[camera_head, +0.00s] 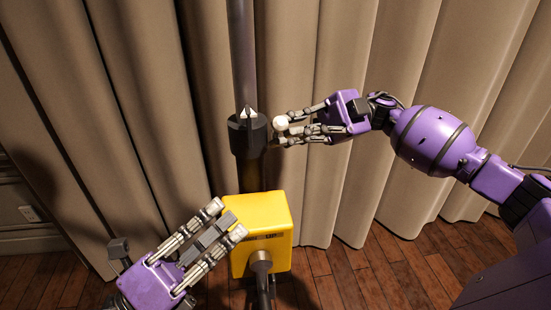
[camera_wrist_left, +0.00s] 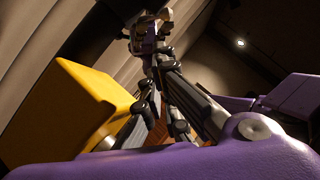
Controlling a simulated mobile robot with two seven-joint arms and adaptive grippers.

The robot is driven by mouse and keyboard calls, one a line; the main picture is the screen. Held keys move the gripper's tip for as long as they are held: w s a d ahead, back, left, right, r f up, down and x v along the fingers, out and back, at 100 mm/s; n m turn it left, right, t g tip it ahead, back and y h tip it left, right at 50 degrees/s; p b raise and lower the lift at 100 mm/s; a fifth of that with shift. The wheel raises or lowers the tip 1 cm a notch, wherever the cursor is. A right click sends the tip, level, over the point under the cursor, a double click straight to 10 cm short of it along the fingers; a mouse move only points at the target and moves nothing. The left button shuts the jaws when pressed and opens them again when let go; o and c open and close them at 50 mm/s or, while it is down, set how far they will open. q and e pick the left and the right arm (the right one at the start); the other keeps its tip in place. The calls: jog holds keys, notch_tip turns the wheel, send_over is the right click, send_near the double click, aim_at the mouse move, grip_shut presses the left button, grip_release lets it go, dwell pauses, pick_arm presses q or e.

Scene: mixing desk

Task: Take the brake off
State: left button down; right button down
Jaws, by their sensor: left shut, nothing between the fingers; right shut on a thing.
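A dark upright post (camera_head: 243,60) carries a black collar (camera_head: 248,135) with a pale pointed marker on top. A pale round knob (camera_head: 281,122) is at the collar's right side. My right gripper (camera_head: 284,130) comes in from the right and is shut on this knob. A yellow box (camera_head: 262,232) sits low on the post, with a lever or rod (camera_head: 262,280) at its lower front. My left gripper (camera_head: 227,218) is shut and empty beside the box's left side. The left wrist view also shows the box (camera_wrist_left: 75,110) close beside my left fingers (camera_wrist_left: 165,125).
Beige curtains (camera_head: 330,80) hang close behind the post. The wooden floor (camera_head: 360,280) is clear at the lower right. A socket plate (camera_head: 29,213) is on the wall at the far left.

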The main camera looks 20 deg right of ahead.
aim_at(278, 129)
pick_arm(q)
jog(key=shift+m+g, duration=0.6)
jog(key=x, duration=1.1)
jog(key=shift+s+r, duration=0.1)
jog(key=shift+s, duration=0.1)
jog(key=shift+w+d+r, duration=0.3)
jog(key=shift+w+r, duration=0.25)
jog(key=shift+w, duration=0.05)
jog(key=shift+w+d+r, duration=0.3)
jog(key=shift+w+r, duration=0.25)
jog(key=shift+w, duration=0.05)
pick_arm(e)
jog(key=shift+f, duration=0.15)
pick_arm(q)
jog(key=shift+w+d+r, duration=0.15)
jog(key=shift+w+r, duration=0.1)
jog(key=shift+r, duration=0.3)
pick_arm(e)
jog(key=c, duration=1.8)
grip_release()
